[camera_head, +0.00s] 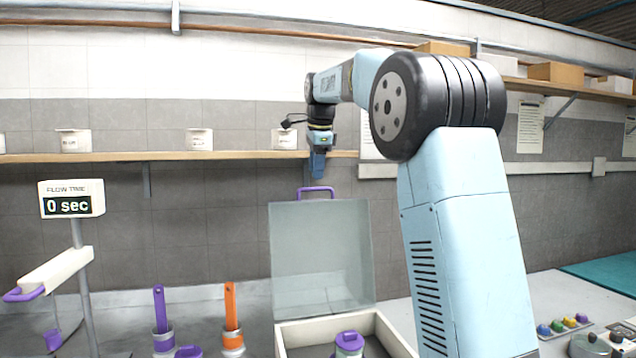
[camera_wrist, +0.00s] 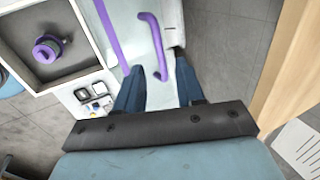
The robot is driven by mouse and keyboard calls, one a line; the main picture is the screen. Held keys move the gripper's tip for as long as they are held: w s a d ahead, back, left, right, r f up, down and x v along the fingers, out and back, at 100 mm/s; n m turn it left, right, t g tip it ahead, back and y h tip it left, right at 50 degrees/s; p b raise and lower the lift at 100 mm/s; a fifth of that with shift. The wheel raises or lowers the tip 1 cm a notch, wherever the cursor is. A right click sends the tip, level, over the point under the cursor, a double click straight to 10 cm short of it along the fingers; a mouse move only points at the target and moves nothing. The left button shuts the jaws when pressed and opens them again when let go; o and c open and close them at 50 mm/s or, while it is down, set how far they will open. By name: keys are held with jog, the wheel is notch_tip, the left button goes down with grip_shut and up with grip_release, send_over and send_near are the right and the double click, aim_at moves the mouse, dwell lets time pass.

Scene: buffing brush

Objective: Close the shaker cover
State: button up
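The shaker is a white open-topped box (camera_head: 295,338) at the bottom middle of the head view. Its translucent cover (camera_head: 320,255) stands raised at the back, with a purple handle (camera_head: 316,191) on its top edge. My gripper (camera_head: 317,176) points down just above this handle.
A wooden shelf (camera_head: 230,155) with white pots runs along the wall behind my gripper. A flow-time stand (camera_head: 72,198) reading 0 sec is at left. Purple (camera_head: 159,308) and orange (camera_head: 231,305) handled tools stand left of the box. Small control buttons (camera_wrist: 92,92) sit beside the box.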

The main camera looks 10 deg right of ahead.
jog(key=shift+x, duration=2.3)
jog(key=shift+c, duration=0.3)
grip_shut()
